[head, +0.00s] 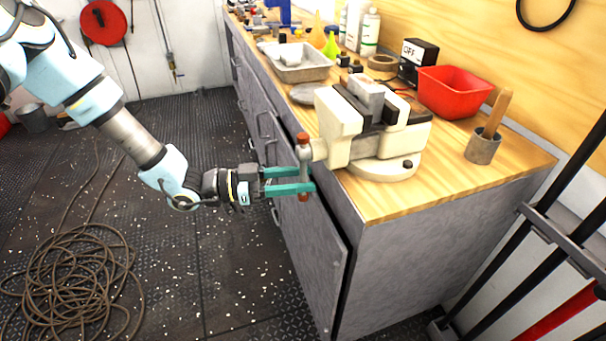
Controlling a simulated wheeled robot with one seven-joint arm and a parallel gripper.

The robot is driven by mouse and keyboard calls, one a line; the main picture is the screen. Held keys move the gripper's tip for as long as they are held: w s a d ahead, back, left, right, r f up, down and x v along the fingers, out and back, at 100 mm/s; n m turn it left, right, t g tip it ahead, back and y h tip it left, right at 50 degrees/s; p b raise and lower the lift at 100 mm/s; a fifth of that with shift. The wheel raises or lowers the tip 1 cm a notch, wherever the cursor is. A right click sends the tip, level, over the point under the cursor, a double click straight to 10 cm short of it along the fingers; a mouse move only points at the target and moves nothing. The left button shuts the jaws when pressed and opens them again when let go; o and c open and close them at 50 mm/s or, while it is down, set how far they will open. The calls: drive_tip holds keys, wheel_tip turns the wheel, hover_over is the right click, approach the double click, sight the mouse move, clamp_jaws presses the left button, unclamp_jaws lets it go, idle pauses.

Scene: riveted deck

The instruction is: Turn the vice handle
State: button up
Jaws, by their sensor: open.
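The cream vice (368,126) stands on the front corner of the wooden workbench (440,190), with a grey block in its jaws. Its handle (304,168) is a near-upright bar with reddish-brown end knobs, sticking out past the bench's front edge. My gripper (307,180) reaches in from the left, with its two teal fingers open, one above the other in the picture. The fingertips are at the handle bar, near its middle and lower part. I cannot tell whether they touch it.
A red bin (455,92), a mortar with a wooden pestle (482,146) and a metal tray (296,62) stand on the bench. A cabinet door (310,245) below appears slightly ajar. A coiled cable (70,280) lies on the floor at left. Floor between is clear.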

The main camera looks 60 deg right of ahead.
drive_tip(key=shift+s+d, duration=0.3)
drive_tip(key=shift+d, duration=0.05)
clamp_jaws()
idle(1.3)
